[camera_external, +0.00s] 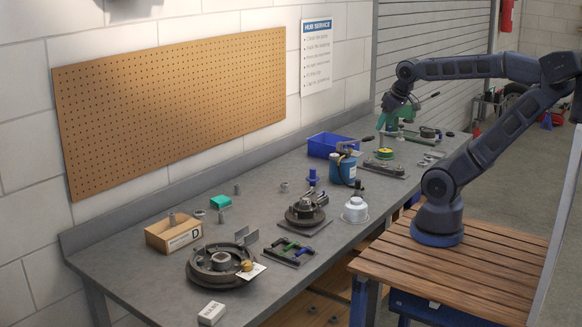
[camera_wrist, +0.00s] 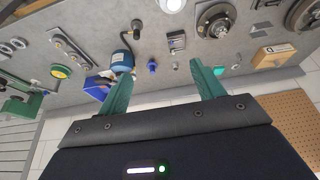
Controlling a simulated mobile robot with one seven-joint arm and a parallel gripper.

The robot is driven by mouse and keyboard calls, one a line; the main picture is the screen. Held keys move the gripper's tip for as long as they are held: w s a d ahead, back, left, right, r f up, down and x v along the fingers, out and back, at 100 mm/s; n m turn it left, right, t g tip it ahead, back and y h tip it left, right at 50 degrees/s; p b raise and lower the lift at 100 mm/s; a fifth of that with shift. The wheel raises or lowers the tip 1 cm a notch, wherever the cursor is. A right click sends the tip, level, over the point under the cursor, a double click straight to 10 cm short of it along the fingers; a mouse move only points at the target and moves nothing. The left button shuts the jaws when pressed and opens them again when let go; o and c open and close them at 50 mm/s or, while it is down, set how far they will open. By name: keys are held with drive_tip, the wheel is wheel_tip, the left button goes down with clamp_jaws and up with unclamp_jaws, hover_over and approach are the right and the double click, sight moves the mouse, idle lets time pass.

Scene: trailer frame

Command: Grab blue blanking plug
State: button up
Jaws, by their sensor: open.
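The blue blanking plug (camera_external: 312,177) stands upright on the grey workbench, left of the blue canister, in the external view. It also shows in the wrist view (camera_wrist: 152,65), small, between and beyond my two teal fingers. My gripper (camera_external: 381,123) hangs above the far part of the bench in the external view, well to the right of the plug and apart from it. In the wrist view my gripper (camera_wrist: 161,72) has its fingers spread wide with nothing between them at the tips.
A blue canister (camera_external: 342,168) with a black hose and a blue bin (camera_external: 322,147) stand near the plug. A hub assembly (camera_external: 304,214) and a white pot (camera_external: 355,211) stand in front. A cardboard box (camera_external: 174,236) is at the left. Bare bench lies left of the plug.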

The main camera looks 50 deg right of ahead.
drive_tip(key=c, duration=0.3)
drive_tip(key=shift+c, duration=0.2)
drive_tip(key=shift+w, duration=0.15)
drive_tip(key=m+t+h, duration=0.1)
drive_tip(key=m+h, duration=0.2)
drive_tip(key=m, duration=0.1)
approach(314, 169)
drive_tip(key=shift+m, duration=0.3)
drive_tip(key=shift+d+x, duration=0.15)
drive_tip(key=shift+x, duration=1.1)
drive_tip(key=shift+d+x, duration=0.1)
drive_tip(key=shift+x, duration=1.15)
drive_tip(key=shift+w+f+t+y, duration=0.15)
drive_tip(key=shift+f+t+y, duration=0.15)
drive_tip(key=shift+f, duration=0.15)
